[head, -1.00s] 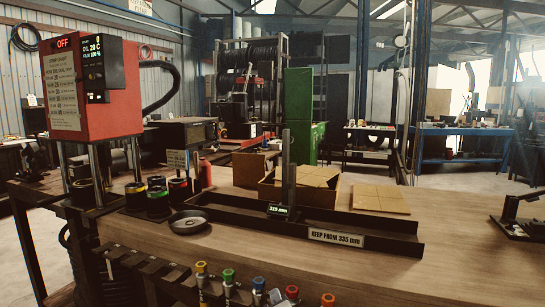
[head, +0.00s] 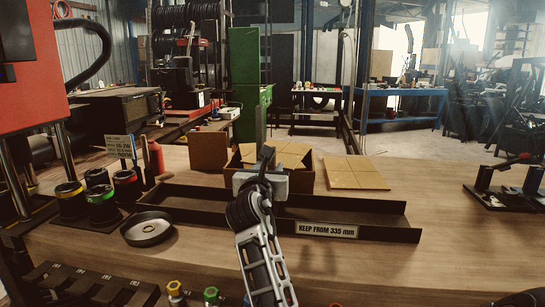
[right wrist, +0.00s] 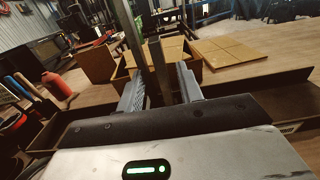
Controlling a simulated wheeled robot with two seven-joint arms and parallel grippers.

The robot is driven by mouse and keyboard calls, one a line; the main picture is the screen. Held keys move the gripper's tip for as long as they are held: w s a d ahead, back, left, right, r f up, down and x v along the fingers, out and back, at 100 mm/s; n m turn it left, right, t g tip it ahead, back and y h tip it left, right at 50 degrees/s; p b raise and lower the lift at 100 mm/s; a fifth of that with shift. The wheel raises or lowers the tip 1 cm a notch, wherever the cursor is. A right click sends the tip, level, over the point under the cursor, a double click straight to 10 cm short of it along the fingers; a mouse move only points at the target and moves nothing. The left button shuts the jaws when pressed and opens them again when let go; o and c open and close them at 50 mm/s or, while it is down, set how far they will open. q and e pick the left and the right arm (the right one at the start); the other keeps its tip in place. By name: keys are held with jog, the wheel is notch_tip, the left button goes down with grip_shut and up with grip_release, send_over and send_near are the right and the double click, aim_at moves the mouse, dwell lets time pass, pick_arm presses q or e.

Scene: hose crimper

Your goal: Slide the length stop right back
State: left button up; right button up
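The length stop (head: 260,122) is a dark upright plate standing in the long black channel (head: 385,227) on the bench. In the head view its lower part and its display are hidden behind my right gripper (head: 262,172). The right wrist view shows my right gripper (right wrist: 160,88) with its two fingers apart and the stop (right wrist: 158,68) upright between them. Gaps seem to show beside the stop; whether a finger touches it I cannot tell. My left gripper is not in view.
Behind the channel are an open cardboard box (head: 305,181) and a flat cardboard sheet (head: 355,173). A round dark dish (head: 146,229) and several colour-banded pots (head: 102,205) stand at left, beside the red machine (head: 32,60). Bench right of the channel is mostly clear.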

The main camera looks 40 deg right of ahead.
jog(key=x, duration=0.8)
jog(key=shift+c, duration=0.3)
grip_shut()
